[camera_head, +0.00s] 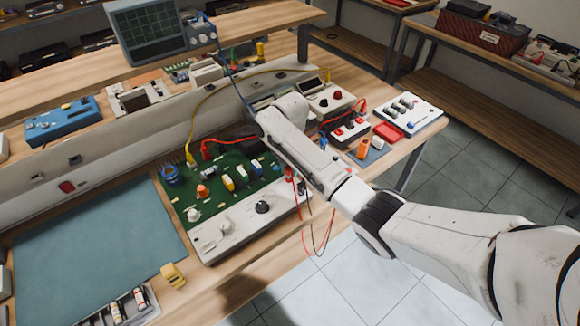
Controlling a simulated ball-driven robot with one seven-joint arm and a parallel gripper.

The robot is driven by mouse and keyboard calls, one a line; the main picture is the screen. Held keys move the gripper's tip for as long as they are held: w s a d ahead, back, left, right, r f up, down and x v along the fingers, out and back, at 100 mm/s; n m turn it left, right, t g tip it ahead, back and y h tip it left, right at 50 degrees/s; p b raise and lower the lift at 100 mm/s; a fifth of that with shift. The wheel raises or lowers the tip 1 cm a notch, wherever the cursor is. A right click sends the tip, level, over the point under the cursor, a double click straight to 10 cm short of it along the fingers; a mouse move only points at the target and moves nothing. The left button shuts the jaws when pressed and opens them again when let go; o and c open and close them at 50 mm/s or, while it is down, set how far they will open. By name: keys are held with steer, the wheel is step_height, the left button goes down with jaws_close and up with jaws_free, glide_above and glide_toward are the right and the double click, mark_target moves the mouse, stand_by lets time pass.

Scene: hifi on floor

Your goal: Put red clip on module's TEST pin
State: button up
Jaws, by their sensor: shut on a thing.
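The module is a green circuit board (221,168) with a pale front panel (237,228) and a black knob, lying on the bench. A red clip (206,149) with a red wire shows at the board's back edge, beside a yellow clip (190,159). Another small red part (289,172) shows at the board's right edge, close to my forearm, with red and dark leads hanging below. My arm reaches over the module's right side. My gripper's fingers are hidden behind my own wrist and forearm, as is whatever they hold. The TEST label cannot be read.
A blue-green mat (95,245) lies left, mostly clear. A yellow object (173,274) sits at the bench's front edge. Instruments, a white tray (425,112) and an orange part (364,148) crowd the right. A raised ledge and an oscilloscope (147,28) stand behind.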

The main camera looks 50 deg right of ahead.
steer(key=shift+f+b, duration=0.45)
steer(key=shift+f, duration=0.35)
stand_by(0.6)
steer(key=o, duration=1)
step_height(320, 180, up, 11)
steer(key=shift+f, duration=0.1)
stand_by(0.6)
